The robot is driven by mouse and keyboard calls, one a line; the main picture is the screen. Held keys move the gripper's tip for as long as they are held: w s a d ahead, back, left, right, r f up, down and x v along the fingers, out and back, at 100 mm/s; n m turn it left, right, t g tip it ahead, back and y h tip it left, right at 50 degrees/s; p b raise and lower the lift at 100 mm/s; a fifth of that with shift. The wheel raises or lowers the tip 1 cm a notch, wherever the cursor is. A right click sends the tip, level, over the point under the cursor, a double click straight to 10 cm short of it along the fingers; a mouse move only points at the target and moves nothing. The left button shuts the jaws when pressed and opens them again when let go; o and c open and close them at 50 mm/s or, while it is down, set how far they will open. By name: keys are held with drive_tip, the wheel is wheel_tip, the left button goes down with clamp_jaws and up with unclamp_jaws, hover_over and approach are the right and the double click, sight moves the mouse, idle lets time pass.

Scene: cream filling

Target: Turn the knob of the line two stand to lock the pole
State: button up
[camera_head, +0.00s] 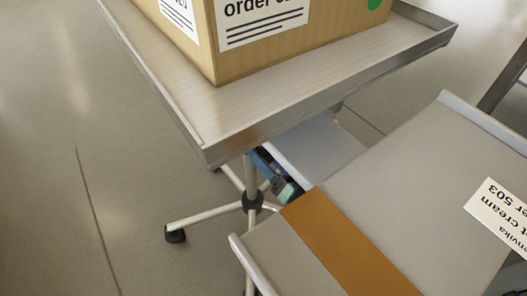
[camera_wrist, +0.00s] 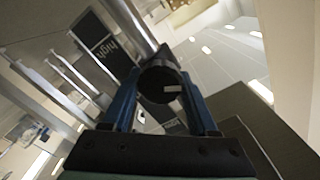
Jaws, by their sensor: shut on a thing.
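The stand has a grey metal tray (camera_head: 290,105) on an upright pole (camera_head: 251,172). The pole also shows in the wrist view (camera_wrist: 128,22). A round black knob (camera_wrist: 156,82) with a short white mark faces the wrist camera beside the pole. My gripper (camera_wrist: 160,76) has its blue fingers on both sides of the knob and is shut on it. In the head view, my gripper (camera_head: 262,163) is under the tray, close to the pole. The knob is hidden there.
A cardboard order box (camera_head: 285,40) stands on the tray. The stand's spread legs (camera_head: 205,213) end in casters. A label reading "high" (camera_wrist: 106,48) shows behind the knob. Open floor (camera_head: 70,110) lies to the left. A dark frame leg (camera_head: 503,80) is at right.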

drive_tip(key=m+p, duration=0.2)
drive_tip(key=m, duration=0.4)
drive_tip(key=shift+p, duration=0.4)
drive_tip(key=m+p, duration=0.2)
drive_tip(key=m, duration=0.4)
drive_tip(key=shift+f, duration=0.2)
drive_tip(key=shift+p, duration=0.3)
drive_tip(key=o, duration=1.4)
drive_tip(key=shift+c, duration=0.2)
drive_tip(key=p+v, duration=0.4)
drive_tip(key=v, duration=0.9)
drive_tip(key=shift+p, duration=0.4)
